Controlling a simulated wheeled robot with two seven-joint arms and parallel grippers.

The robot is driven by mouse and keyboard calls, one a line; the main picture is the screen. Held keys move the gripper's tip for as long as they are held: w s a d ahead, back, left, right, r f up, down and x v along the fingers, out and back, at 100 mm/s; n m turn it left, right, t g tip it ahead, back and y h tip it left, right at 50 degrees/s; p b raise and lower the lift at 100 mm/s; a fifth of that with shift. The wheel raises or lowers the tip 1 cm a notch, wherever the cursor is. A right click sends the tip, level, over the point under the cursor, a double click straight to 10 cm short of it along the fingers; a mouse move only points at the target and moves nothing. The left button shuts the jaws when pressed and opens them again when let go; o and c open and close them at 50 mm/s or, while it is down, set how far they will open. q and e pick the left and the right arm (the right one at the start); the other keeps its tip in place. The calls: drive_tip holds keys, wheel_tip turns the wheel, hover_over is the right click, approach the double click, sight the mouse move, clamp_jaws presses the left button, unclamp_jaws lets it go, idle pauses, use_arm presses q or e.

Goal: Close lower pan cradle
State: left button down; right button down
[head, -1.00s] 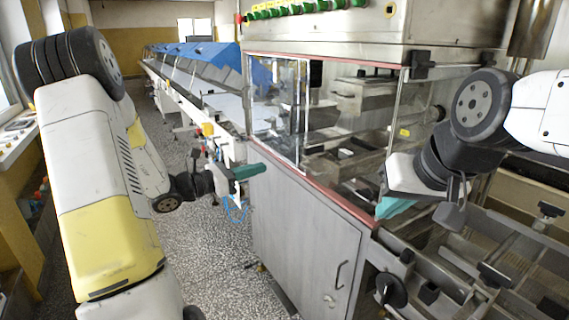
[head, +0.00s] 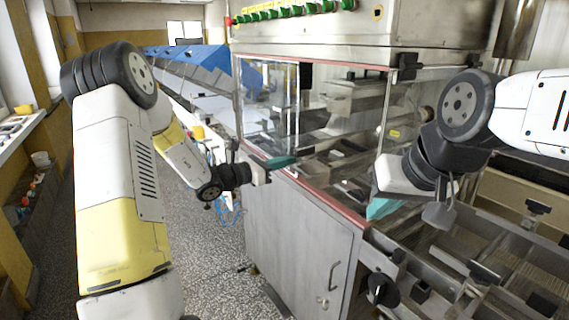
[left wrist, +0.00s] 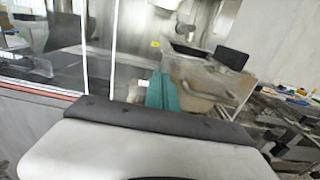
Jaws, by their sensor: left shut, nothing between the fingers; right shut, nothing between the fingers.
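I cannot tell for sure which part is the lower pan cradle. The steel machine has a glass-walled chamber with metal pans (head: 352,98) inside, above a grey cabinet door (head: 300,240). My left gripper (head: 281,162) is shut and empty, its teal fingers at the red-edged sill by the glass. In the left wrist view its teal fingers (left wrist: 162,92) point towards a metal box-like part (left wrist: 208,88). My right gripper (head: 382,208) is shut and empty, low at the chamber's right front corner. Its arm hides part of the machine behind it.
Metal rails and channels with black knobs (head: 485,272) fill the lower right. A black handwheel (head: 383,290) sticks out beside the cabinet door. A long conveyor with blue covers (head: 195,65) runs back at the left. The speckled floor (head: 215,275) in front of the door is clear.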

use_arm(q)
drive_tip(key=shift+d, duration=0.1)
drive_tip(key=x, duration=0.8)
